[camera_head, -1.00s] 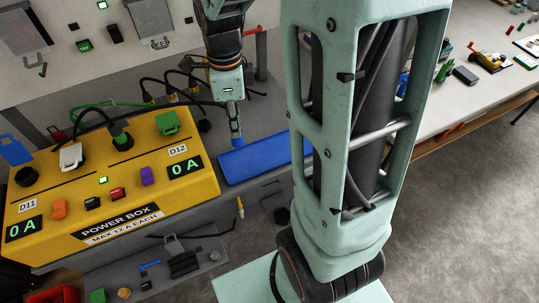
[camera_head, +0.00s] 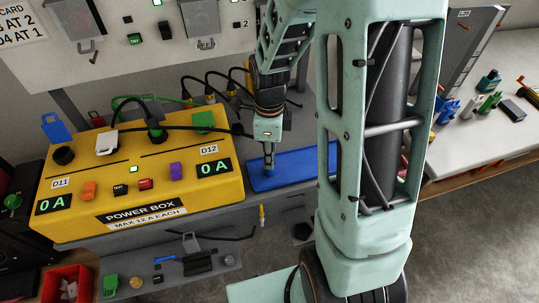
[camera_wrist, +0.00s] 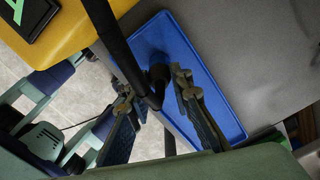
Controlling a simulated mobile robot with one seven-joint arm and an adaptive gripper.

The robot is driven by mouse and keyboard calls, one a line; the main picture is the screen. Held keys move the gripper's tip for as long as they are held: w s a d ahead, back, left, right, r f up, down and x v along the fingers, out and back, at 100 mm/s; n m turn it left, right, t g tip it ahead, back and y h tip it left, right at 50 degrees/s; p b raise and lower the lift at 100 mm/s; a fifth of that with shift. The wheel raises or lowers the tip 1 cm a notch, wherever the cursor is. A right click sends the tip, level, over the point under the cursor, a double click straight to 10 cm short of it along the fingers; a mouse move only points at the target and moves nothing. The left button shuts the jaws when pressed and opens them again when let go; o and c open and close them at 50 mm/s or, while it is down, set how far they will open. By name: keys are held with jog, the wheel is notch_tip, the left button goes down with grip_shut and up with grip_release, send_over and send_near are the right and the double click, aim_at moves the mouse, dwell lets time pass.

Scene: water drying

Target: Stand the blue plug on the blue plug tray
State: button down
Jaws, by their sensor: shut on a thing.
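The blue plug tray (camera_head: 305,168) is a flat blue rectangle on the grey bench, right of the yellow power box. It also shows in the wrist view (camera_wrist: 215,85). My gripper (camera_head: 268,162) points down over the tray's left part. It is shut on the blue plug (camera_head: 268,173), whose small blue end shows below the fingers. In the wrist view the two fingers (camera_wrist: 157,92) flank the plug's dark upper end and black cable. The fingers hide most of the plug. I cannot tell whether its lower end touches the tray.
The yellow power box (camera_head: 130,188) stands close to the tray's left, with plugs and cables on top. A black cable (camera_head: 200,128) runs across it towards my gripper. More cables rise behind. The tray's right part is clear. A lower grey shelf (camera_head: 215,262) holds small parts.

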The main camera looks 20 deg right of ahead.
jog(key=shift+f, duration=0.15)
jog(key=c, duration=1.7)
grip_release()
jog(key=shift+c, duration=0.2)
notch_tip(320, 180, up, 12)
jog(key=shift+r+p, duration=0.2)
jog(key=shift+p, duration=0.35)
